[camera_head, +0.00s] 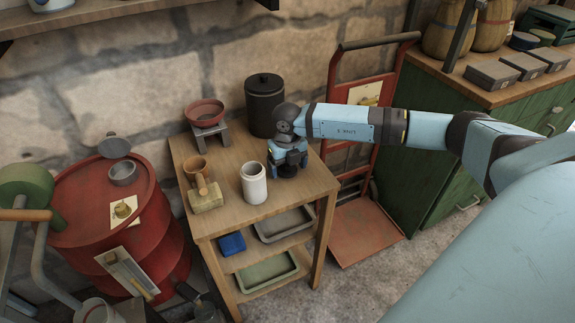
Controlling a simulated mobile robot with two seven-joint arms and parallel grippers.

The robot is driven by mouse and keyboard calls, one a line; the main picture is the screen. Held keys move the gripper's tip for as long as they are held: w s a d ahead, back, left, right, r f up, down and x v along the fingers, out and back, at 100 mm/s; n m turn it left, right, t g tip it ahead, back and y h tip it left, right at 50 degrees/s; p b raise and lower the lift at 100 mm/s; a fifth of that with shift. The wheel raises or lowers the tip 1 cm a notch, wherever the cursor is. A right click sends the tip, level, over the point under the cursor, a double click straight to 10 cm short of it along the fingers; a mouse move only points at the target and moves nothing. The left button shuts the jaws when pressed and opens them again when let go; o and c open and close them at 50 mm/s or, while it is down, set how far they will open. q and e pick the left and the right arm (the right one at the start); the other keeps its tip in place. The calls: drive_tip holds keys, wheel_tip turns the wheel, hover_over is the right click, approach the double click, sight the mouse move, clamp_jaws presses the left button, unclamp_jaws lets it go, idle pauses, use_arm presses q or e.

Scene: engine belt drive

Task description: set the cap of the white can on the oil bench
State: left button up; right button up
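The white can (254,184) stands upright on the wooden bench (225,224), near its front middle. Its top looks open and dark inside, with no cap on it. My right gripper (288,170) points down close to the bench top, just right of and behind the can, apart from it. Its fingers are small and dark, and I cannot tell whether they are open or shut. A cap is not clearly visible; anything between the fingers is hidden. My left gripper is not in view.
A black lidded canister (264,104) stands behind my gripper. A red bowl on a stand (206,113) and a brass funnel-like piece (196,172) are at the left. A red drum (105,205) adjoins the bench. Bare bench top shows around the can.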

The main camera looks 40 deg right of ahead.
drive_tip(key=shift+r, duration=0.2)
use_arm(q)
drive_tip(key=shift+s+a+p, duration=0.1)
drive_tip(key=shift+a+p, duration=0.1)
drive_tip(key=shift+p, duration=0.6)
use_arm(e)
wheel_tip(320, 180, up, 12)
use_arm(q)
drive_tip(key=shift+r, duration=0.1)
